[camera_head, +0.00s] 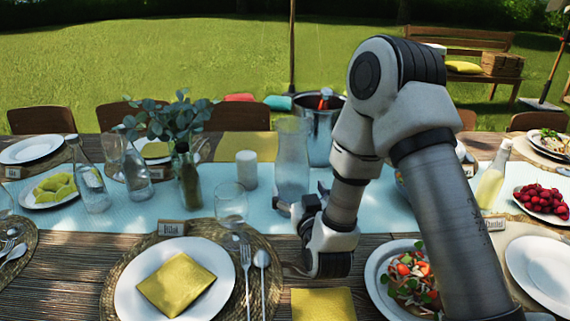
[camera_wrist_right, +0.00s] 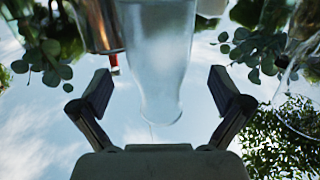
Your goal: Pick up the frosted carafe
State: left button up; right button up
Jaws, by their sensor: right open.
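The frosted carafe (camera_head: 292,155) stands upright on the light blue runner, near the middle of the table. In the right wrist view the pale, cloudy carafe (camera_wrist_right: 160,60) appears upside down, its narrow end in the picture between the two fingers, with a gap on each side. My right gripper (camera_head: 300,198) is open and empty, low at the near side of the carafe. In the wrist view the open right gripper (camera_wrist_right: 160,88) shows both fingers spread. My forearm hides part of the table to the right of the carafe. My left gripper is not in view.
A metal bucket (camera_head: 320,130) stands close behind the carafe on the right. A plate with a yellow napkin (camera_head: 176,284) lies in front.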

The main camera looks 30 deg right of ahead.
jog(key=shift+x, duration=1)
jog(key=shift+w+d+r, duration=0.2)
jog(key=shift+w+r, duration=0.1)
jog(key=shift+w, duration=0.05)
jog(key=x, duration=0.5)
jog(key=shift+d+f, duration=0.1)
jog(key=shift+f, duration=0.3)
jog(key=shift+s+r, duration=0.1)
jog(key=shift+s, duration=0.05)
jog(key=c, duration=1.5)
jog(key=shift+r+p, duration=0.15)
jog(key=shift+p, duration=0.15)
